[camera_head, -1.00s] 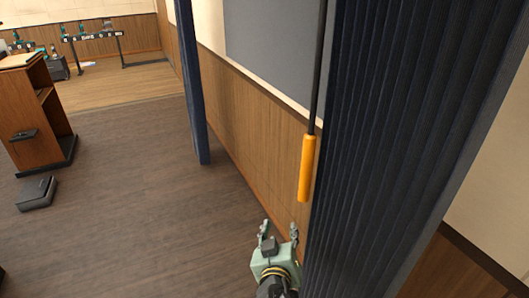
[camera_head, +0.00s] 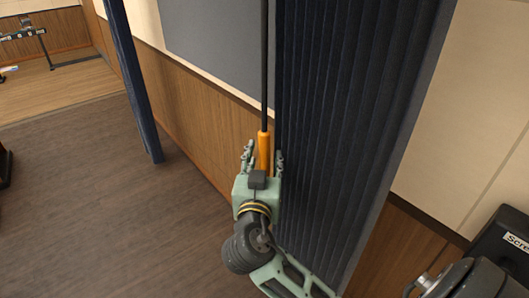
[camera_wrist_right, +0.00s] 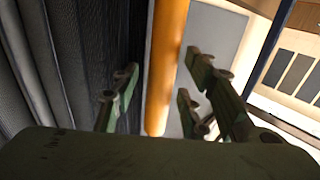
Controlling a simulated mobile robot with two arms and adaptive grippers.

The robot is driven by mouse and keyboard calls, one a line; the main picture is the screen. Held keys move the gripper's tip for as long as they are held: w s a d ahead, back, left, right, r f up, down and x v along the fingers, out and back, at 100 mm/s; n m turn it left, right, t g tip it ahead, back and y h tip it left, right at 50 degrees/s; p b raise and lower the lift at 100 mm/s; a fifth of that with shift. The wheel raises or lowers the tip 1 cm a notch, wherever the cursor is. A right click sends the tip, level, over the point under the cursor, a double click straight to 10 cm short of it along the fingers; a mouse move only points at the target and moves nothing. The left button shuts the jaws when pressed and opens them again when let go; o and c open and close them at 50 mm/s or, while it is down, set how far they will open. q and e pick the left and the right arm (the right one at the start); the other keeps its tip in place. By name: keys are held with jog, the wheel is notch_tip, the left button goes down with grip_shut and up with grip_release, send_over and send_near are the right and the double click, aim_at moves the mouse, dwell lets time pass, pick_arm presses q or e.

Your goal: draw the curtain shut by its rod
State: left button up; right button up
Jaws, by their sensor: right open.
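The dark pleated curtain (camera_head: 335,110) hangs bunched at the right of the head view and fills the left of the right wrist view (camera_wrist_right: 75,50). Its rod (camera_head: 264,60) is thin and black and hangs down at the curtain's left edge, ending in an orange handle (camera_head: 264,150). My right gripper (camera_head: 262,158) is open with its fingers up around the handle's lower part. In the right wrist view the orange handle (camera_wrist_right: 166,60) stands between the open fingers (camera_wrist_right: 160,85), with gaps visible. My left gripper is not in view.
A narrow dark blue strip (camera_head: 132,80) stands further left, with a grey wall panel (camera_head: 210,45) between it and the curtain. Wood panelling (camera_head: 185,125) runs along the wall below. A dark device (camera_head: 500,250) is at the lower right.

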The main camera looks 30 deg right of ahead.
jog(key=shift+w+d, duration=0.2)
jog(key=shift+w, duration=0.1)
jog(key=shift+c, duration=0.6)
grip_shut()
